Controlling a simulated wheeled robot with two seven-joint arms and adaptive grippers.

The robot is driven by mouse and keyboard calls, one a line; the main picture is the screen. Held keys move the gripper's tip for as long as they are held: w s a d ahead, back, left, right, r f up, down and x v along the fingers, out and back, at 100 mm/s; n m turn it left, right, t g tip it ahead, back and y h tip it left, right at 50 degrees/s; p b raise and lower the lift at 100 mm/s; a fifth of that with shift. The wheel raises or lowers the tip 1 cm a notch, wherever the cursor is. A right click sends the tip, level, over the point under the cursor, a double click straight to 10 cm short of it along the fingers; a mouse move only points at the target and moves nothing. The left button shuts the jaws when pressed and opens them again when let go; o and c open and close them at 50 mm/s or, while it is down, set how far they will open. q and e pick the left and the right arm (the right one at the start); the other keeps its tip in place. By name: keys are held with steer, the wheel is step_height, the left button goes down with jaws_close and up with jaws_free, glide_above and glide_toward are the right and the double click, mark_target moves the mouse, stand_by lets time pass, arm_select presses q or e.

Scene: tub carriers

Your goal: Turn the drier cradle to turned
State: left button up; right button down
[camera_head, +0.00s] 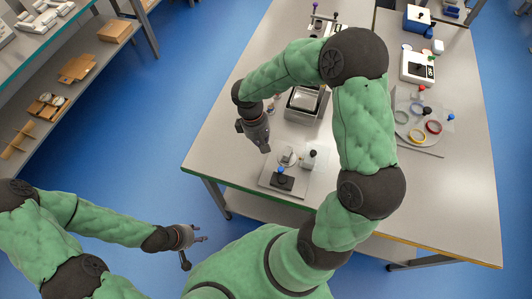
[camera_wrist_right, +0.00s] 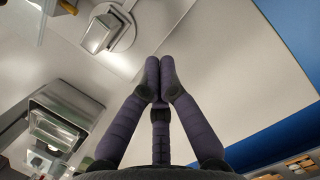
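No part is plainly marked as the drier cradle. A small pale block on a round disc (camera_head: 288,158) sits on a flat base plate near the table's front edge and may be it. The right wrist view shows a silvery block on a round grey disc (camera_wrist_right: 103,33), seemingly the same thing. My right gripper (camera_head: 265,149) is above the table, left of this disc and apart from it. In the wrist view its fingers (camera_wrist_right: 158,68) meet at the tips with nothing between them. My left gripper (camera_head: 203,234) is off the table, fingers spread and empty.
A silvery open box (camera_head: 303,104) stands behind the base plate. A blue knob (camera_head: 281,170) and a white post (camera_head: 309,154) are beside the disc. A clear tray with coloured rings (camera_head: 433,127) lies to the right. The table's left part (camera_head: 215,145) is bare.

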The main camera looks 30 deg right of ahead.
mark_target(277, 174)
steer(key=v, duration=0.4)
steer(key=s+a+n+h+b, duration=0.3)
steer(key=a+n+b, duration=0.5)
steer(key=b+x, duration=0.1)
steer(key=x, duration=0.3)
steer(key=b+x, duration=0.1)
steer(key=x, duration=0.4)
steer(key=shift+w+d+f, duration=0.15)
steer(key=shift+d+f, duration=0.05)
steer(key=shift+f, duration=0.1)
steer(key=shift+s+d+f, duration=0.1)
steer(key=shift+s+d, duration=0.3)
steer(key=shift+d, duration=0.2)
steer(key=shift+s+d+f, duration=0.1)
steer(key=shift+s+d, duration=0.25)
steer(key=shift+d, duration=0.3)
steer(key=shift+s+d+r+b, duration=0.1)
steer(key=shift+s+d+b, duration=0.25)
steer(key=shift+d, duration=0.2)
steer(key=shift+s+d+r+n+t+p, duration=0.15)
steer(key=shift+s+d+n+t+p, duration=0.15)
steer(key=shift+s+d+p, duration=0.25)
steer(key=shift+s, duration=0.2)
steer(key=shift+a, duration=0.1)
